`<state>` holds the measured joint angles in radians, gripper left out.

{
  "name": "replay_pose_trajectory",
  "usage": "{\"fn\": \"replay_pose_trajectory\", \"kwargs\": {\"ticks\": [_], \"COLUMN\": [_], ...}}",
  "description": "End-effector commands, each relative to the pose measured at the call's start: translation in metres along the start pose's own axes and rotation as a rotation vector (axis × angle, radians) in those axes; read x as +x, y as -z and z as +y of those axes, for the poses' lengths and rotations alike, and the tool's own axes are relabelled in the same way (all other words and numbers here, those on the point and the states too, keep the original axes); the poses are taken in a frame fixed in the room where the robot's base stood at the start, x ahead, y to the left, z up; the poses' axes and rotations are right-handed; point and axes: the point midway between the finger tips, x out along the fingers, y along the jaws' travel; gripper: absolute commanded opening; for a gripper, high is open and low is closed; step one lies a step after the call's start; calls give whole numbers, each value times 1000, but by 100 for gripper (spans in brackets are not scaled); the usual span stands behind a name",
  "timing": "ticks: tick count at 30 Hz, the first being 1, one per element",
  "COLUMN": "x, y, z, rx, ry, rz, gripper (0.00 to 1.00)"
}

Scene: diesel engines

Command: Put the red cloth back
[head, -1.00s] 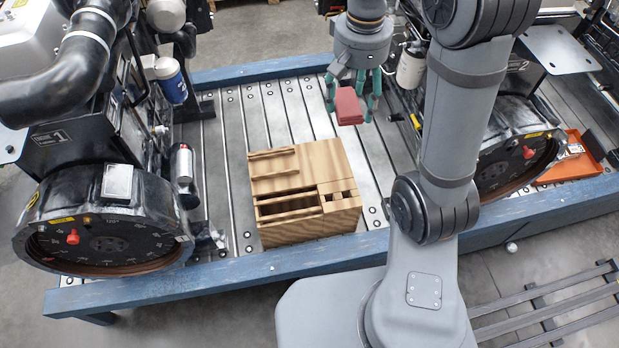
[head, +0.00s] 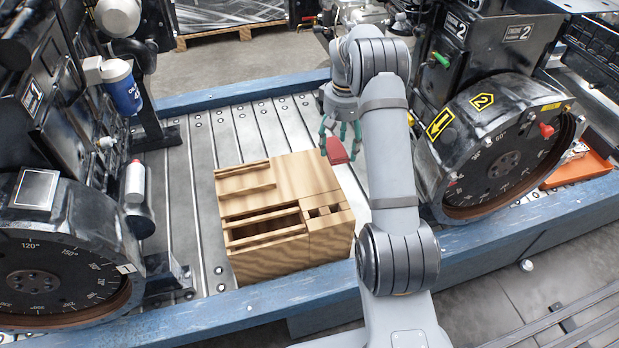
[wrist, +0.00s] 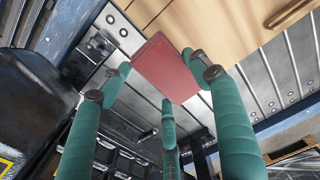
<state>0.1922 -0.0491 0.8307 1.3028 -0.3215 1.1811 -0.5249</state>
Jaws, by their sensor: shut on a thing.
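The red cloth (head: 336,150) is a small folded red block held in my gripper (head: 340,140), which has green fingers. In the wrist view the red cloth (wrist: 167,68) sits between the fingertips of my gripper (wrist: 160,85), clear of any surface that I can make out. In the head view it hangs just right of the back right part of the wooden box (head: 300,170). This box has slots and compartments in its top, and part of its light wood top (wrist: 215,25) shows at the top of the wrist view.
The box stands on a ribbed metal deck (head: 180,190) with a blue frame (head: 230,307). A black engine with a dial (head: 60,250) is at left, and engine 2 (head: 490,150) is close on the right. An orange tray (head: 580,168) lies at far right.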

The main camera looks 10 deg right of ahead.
Motion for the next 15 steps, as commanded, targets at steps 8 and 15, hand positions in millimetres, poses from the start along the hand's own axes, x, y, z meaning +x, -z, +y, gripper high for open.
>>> {"fn": "replay_pose_trajectory", "kwargs": {"ticks": [8,15], "x": [39,50], "y": [5,8], "z": [-63,-82], "rx": [-3,1], "ry": [0,0], "rz": [-2,-2], "gripper": [37,37]}}
